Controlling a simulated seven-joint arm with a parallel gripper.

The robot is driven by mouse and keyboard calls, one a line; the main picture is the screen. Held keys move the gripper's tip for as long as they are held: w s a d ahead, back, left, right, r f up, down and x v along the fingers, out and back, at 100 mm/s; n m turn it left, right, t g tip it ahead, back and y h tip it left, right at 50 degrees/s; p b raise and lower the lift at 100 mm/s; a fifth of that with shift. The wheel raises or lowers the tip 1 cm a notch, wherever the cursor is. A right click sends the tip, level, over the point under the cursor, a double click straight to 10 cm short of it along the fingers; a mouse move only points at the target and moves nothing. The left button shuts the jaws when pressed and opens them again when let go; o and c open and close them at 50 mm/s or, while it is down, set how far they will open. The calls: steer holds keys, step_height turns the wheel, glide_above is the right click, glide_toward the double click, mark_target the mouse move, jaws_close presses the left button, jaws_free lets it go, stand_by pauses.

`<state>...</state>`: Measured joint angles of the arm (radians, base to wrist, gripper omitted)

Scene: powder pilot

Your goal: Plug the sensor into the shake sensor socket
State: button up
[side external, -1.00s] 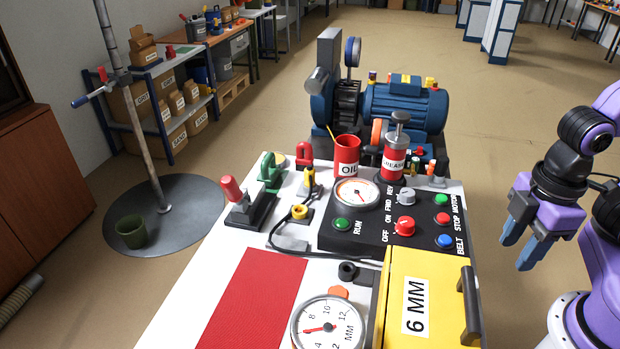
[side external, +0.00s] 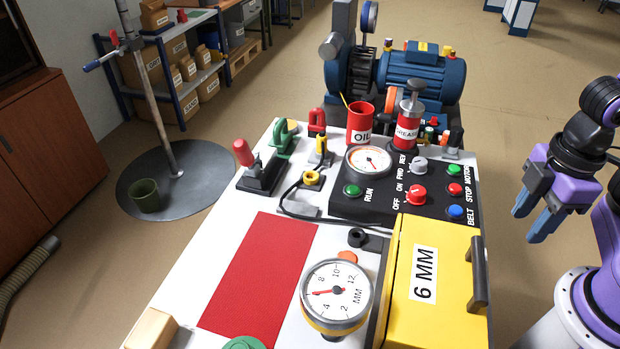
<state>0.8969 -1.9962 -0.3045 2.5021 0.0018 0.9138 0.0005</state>
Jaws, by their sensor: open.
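A yellow piece with a black cable (side external: 321,148), which looks like the sensor, stands upright in a holder near the back of the white bench. Its cable runs down the bench toward the control panel. A yellow ring-shaped socket (side external: 312,179) on a small base sits just in front of it. I cannot read a label, so I cannot tell whether this is the shake sensor socket. My gripper (side external: 531,222), with blue fingers, is open and empty. It hangs off the right side of the bench, well apart from the yellow piece.
The black control panel (side external: 380,205) with buttons and knobs lies between my gripper and the yellow parts. A red oil can (side external: 359,126) and a grease gun (side external: 408,134) stand behind it. A yellow 6 MM box (side external: 450,255) and a dial gauge (side external: 335,293) are in front. The red mat (side external: 258,275) is bare.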

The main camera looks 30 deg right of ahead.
stand_by(0.8)
steer(key=shift+o, duration=0.6)
steer(key=w+a+r+m, duration=0.1)
steer(key=w+a+m, duration=0.1)
steer(key=w+a, duration=0.65)
steer(key=m+t, duration=0.3)
steer(key=m, duration=0.5)
glide_toward(325, 137)
steer(key=f, duration=0.2)
steer(key=shift+w+x, duration=0.15)
steer(key=shift+x, duration=1.95)
steer(key=shift+w+x, duration=0.15)
steer(key=shift+x, duration=1.95)
steer(key=shift+r, duration=0.1)
